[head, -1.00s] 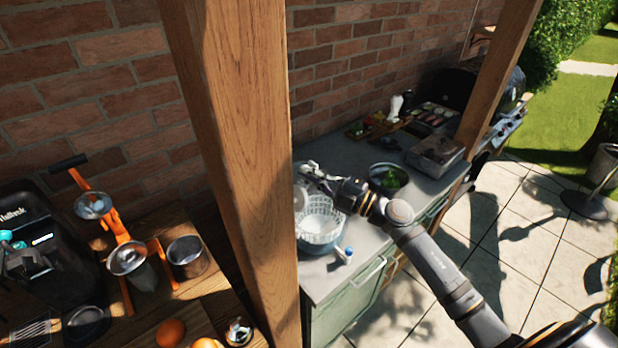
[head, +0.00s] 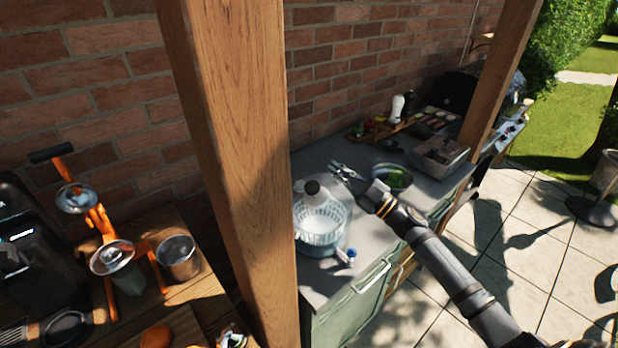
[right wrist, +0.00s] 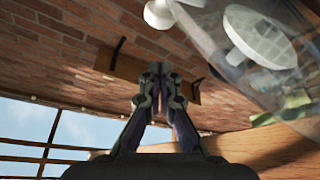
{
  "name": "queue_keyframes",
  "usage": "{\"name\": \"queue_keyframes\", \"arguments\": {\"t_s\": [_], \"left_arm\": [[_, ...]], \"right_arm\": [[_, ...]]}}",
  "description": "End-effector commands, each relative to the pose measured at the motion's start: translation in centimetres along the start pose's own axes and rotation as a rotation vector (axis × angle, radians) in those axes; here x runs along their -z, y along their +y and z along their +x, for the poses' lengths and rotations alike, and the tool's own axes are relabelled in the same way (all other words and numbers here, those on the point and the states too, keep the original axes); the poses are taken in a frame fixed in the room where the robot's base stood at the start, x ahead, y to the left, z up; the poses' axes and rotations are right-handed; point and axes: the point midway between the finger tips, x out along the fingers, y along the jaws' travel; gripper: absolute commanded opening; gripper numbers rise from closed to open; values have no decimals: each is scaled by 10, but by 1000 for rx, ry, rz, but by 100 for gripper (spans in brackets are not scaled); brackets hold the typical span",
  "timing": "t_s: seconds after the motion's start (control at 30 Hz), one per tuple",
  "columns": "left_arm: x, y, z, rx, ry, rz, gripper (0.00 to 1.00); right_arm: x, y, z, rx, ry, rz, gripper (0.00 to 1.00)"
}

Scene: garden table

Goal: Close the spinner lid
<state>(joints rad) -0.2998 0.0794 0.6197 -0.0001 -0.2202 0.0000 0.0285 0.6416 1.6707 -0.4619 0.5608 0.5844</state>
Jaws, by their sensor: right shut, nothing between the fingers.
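The spinner (head: 322,238) stands on the grey counter, a pale blue bowl with a white slotted basket inside. A clear lid with a round brownish knob (head: 312,188) shows at its back left; I cannot tell its exact tilt or whether it touches the rim. My right gripper (head: 342,170) is shut and empty, behind and to the right of the knob, apart from it in this view. In the right wrist view the shut fingertips (right wrist: 158,72) point at the wall, and a clear curved piece with a white disc (right wrist: 260,38) fills the upper right. My left gripper is out of view.
A dark bowl of greens (head: 392,178) stands right of the spinner, near my right forearm. A small blue-capped item (head: 348,256) lies at the counter's front. A thick wooden post (head: 235,150) stands to the left. A brick wall runs behind.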

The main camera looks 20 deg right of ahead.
Motion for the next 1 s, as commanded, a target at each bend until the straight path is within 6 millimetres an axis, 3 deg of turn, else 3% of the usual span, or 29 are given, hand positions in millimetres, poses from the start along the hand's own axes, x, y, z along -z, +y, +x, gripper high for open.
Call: {"name": "queue_keyframes", "arguments": {"t_s": [0.1,0.5,1.0], "left_arm": [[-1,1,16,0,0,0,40],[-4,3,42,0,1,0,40],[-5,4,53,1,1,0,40]], "right_arm": [[-24,0,-10,-45,0,103,0],[-80,-4,-34,-175,0,403,0],[-107,-14,-46,-243,-1,563,0]]}}
